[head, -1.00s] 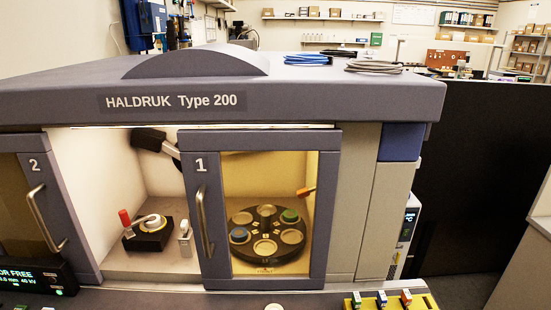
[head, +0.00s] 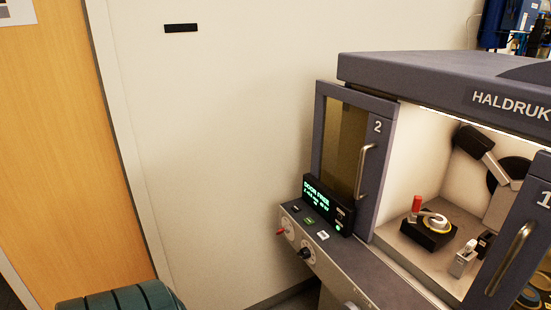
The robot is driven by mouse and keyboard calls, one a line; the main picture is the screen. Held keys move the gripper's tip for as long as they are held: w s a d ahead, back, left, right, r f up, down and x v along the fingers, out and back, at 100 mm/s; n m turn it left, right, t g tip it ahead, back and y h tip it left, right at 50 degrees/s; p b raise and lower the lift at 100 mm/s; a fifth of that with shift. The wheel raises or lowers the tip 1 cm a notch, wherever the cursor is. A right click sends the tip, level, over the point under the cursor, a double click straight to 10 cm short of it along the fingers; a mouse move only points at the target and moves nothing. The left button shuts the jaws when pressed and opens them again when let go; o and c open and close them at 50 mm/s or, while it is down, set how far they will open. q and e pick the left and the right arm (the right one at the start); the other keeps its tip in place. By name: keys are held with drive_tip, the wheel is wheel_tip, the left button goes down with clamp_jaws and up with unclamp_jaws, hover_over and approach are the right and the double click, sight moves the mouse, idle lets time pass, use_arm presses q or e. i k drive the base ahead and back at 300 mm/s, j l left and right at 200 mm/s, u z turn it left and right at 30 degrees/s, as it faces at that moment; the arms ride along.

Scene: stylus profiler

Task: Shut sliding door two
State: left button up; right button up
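Sliding door two (head: 345,150) is a dark grey framed, amber-paned door marked 2, with a vertical metal handle (head: 363,172) near its right edge. It stands at the left end of the HALDRUK machine (head: 440,85). To its right is a wide opening into the lit chamber (head: 428,150). Door one (head: 515,235), with its own slanted metal handle (head: 509,259), is at the right edge of the head view and partly cut off. Neither of my grippers is in view.
Inside the chamber is a black fixture (head: 428,237) with a red-topped lever. A small display (head: 328,203) and a ledge with knobs (head: 310,250) stand before door two. A dark green ribbed object (head: 120,300) is at the bottom. A white wall (head: 220,130) and wooden door (head: 60,150) are left.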

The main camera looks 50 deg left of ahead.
sight(374, 157)
drive_tip(key=k+l+u, duration=0.1)
drive_tip(key=u, duration=1.1)
